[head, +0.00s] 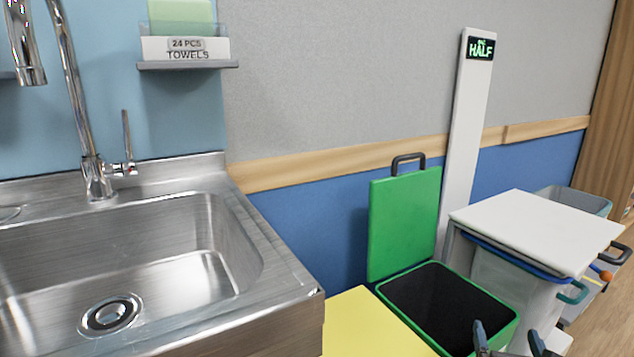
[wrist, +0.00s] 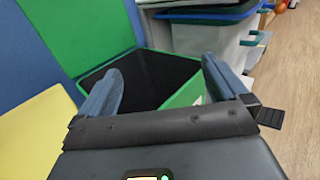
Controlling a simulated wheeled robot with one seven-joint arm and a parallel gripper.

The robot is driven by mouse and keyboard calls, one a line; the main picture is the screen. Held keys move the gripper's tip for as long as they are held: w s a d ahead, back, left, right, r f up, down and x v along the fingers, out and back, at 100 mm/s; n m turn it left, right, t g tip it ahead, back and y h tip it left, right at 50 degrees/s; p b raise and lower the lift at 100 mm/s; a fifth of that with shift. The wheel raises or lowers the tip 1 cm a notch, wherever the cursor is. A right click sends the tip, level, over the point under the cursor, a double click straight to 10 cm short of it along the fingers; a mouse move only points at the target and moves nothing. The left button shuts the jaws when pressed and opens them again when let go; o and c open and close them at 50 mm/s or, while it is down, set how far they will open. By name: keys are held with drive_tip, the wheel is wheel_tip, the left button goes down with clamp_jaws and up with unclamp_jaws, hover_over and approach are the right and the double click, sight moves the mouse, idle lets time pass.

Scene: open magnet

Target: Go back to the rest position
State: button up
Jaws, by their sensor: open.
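My gripper (head: 508,343) shows at the bottom edge of the head view, with only its fingertips in sight in front of the green bin. In the wrist view my gripper (wrist: 160,82) is open, its two blue-grey fingers wide apart with nothing between them. Beyond the fingers is the open green bin (wrist: 182,96) with a dark, empty-looking inside. In the head view the bin's green rim (head: 497,339) and its raised green lid (head: 404,222) with a dark handle show. The rest of my arm is out of sight in the head view.
A steel sink (head: 285,275) with a tap (head: 97,180) fills the left. A yellow surface (head: 365,322) lies between sink and bin. A white-topped cart (head: 535,228) stands right of the bin, before a tall post (head: 468,130). Floor (head: 612,325) shows at far right.

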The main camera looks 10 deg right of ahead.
drive_tip(key=s+a+n+y, duration=0.1)
drive_tip(key=s+a+n, duration=0.5)
drive_tip(key=s+n, duration=0.35)
drive_tip(key=s+a+n+y, duration=0.2)
drive_tip(key=s+a+n, duration=0.5)
drive_tip(key=s, duration=0.4)
drive_tip(key=s+a+n+y, duration=0.1)
drive_tip(key=s+a+n, duration=0.5)
drive_tip(key=s+n, duration=0.4)
drive_tip(key=s+a+r+n+g+y, duration=0.1)
drive_tip(key=s+a+r+n+y, duration=0.3)
drive_tip(key=s+r+n, duration=0.85)
wheel_tip(320, 180, up, 14)
drive_tip(key=w+n+p, duration=0.2)
drive_tip(key=p, duration=1.5)
drive_tip(key=shift+w+d+f, duration=0.15)
drive_tip(key=shift+w+f, duration=0.05)
drive_tip(key=shift+f, duration=0.05)
